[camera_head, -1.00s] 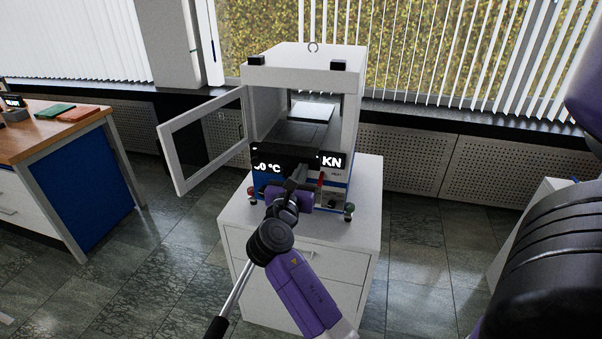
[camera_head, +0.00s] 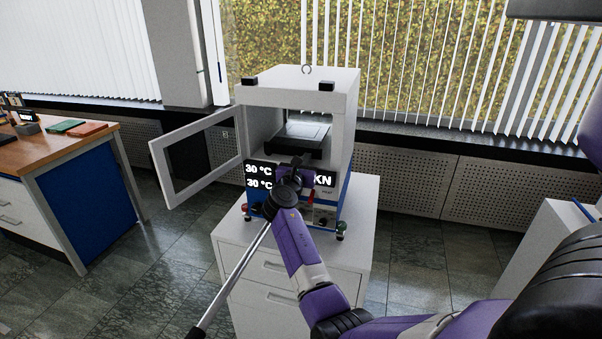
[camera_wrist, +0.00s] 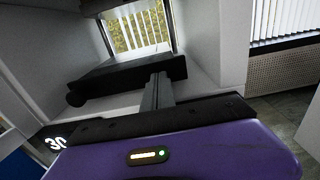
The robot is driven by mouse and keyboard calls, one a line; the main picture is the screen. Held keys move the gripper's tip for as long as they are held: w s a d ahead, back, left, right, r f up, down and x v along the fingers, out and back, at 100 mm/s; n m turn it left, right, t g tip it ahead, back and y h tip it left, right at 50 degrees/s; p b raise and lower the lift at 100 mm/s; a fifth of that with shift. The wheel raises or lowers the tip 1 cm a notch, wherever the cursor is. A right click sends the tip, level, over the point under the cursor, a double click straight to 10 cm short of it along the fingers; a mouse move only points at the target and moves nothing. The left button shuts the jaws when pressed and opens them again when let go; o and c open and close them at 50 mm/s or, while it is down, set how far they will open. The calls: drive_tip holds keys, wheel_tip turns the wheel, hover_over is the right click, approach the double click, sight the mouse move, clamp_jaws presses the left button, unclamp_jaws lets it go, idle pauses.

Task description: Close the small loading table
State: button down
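The small loading table (camera_head: 300,138) is a dark flat plate inside the open chamber of the white press (camera_head: 300,90). In the wrist view its dark front edge (camera_wrist: 120,88) is close ahead, with a round knob at its left end. My gripper (camera_head: 297,162) is in front of the chamber opening, over the display panel. In the wrist view its dark fingers (camera_wrist: 157,82) are together as one narrow prong, with nothing held. The tips are at the table's front edge and appear to touch it. My gripper hides part of the display.
The press door (camera_head: 195,158) stands open to the left. The press sits on a white drawer cabinet (camera_head: 270,270). A wooden-topped desk (camera_head: 50,150) is at the left. A window with blinds and a dark sill is behind. Tiled floor is clear around the cabinet.

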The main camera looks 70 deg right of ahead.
sight(300, 140)
drive_tip(key=d, duration=0.4)
drive_tip(key=shift+w+f+b, duration=0.1)
drive_tip(key=shift+b, duration=0.25)
drive_tip(key=shift+d, duration=0.15)
drive_tip(key=shift+r, duration=0.2)
drive_tip(key=shift+d+r, duration=0.1)
